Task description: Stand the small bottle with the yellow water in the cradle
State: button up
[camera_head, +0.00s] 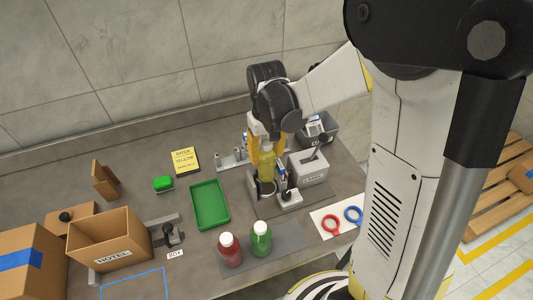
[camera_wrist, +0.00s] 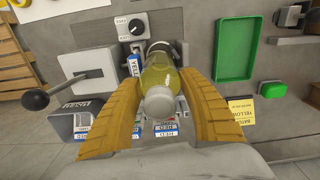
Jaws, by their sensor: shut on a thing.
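The small bottle with yellow water (camera_head: 267,169) is upright between the yellow fingers of my gripper (camera_head: 265,158). My gripper is shut on it around its upper part. In the wrist view the bottle (camera_wrist: 159,76) shows its pale cap toward the camera, with a finger on either side. The cradle (camera_head: 263,190), a grey curved holder, is directly under and around the bottle's lower end in the head view. The bottle's base is hidden, so I cannot tell whether it rests in the cradle.
A grey lever machine (camera_head: 309,170) stands close on the right, and a knob unit (camera_head: 289,198) in front. A red bottle (camera_head: 229,252) and a green bottle (camera_head: 261,240) stand on a dark mat. A green tray (camera_head: 209,204) lies left, near a yellow card (camera_head: 185,160).

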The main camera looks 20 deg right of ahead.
aim_at(267, 143)
jog(key=shift+f+b, duration=1.95)
jog(key=shift+f, duration=0.3)
jog(key=shift+r, duration=0.2)
jog(key=o, duration=1.4)
jog(key=c, duration=0.3)
notch_tip(267, 143, up, 11)
jog(key=p, duration=0.8)
jog(key=shift+r, duration=0.1)
